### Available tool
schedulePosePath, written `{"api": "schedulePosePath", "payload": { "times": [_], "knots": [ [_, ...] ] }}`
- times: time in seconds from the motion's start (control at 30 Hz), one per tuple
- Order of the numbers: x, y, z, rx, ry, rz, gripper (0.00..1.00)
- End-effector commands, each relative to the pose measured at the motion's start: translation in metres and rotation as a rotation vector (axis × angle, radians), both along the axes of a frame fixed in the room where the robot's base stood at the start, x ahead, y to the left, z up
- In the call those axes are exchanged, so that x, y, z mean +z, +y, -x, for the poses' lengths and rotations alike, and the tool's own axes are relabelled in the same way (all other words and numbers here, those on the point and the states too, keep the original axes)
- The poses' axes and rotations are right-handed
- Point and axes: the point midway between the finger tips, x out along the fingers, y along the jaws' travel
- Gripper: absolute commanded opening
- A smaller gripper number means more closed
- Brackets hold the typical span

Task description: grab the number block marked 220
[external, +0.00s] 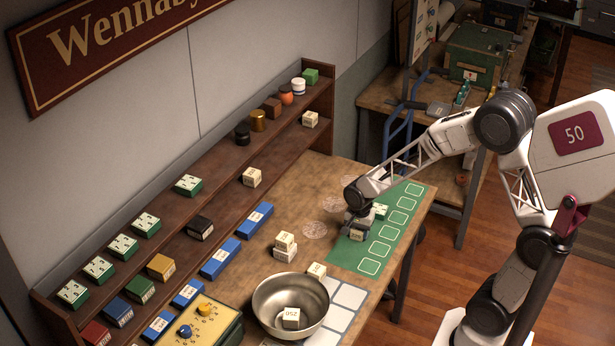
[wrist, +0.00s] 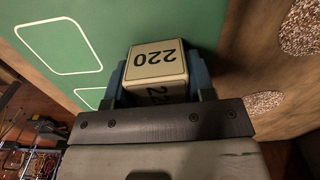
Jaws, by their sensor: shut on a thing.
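The cream number block marked 220 (wrist: 156,62) sits between my gripper's fingers in the wrist view, with its number readable on two faces. My gripper (wrist: 158,85) is shut on it, a blue-grey finger at each side. In the external view my gripper (external: 357,226) is low over the upper left part of the green mat (external: 345,256). The block is mostly hidden there by the gripper. I cannot tell whether the block touches the mat.
A metal bowl (external: 262,310) holds a cream block (external: 291,317). Two stacked cream blocks (external: 285,241) and another cream block (external: 316,270) are near it. A stepped wooden shelf (external: 222,186) with several coloured blocks runs along the wall.

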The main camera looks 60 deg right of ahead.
Motion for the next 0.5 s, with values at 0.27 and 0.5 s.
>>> {"api": "schedulePosePath", "payload": {
  "times": [0.27, 0.5],
  "knots": [
    [0.005, 0.000, 0.000, 0.000, -0.001, 0.000, 0.26],
    [0.025, 0.000, 0.000, 0.000, -0.002, 0.000, 0.26]
  ]
}}
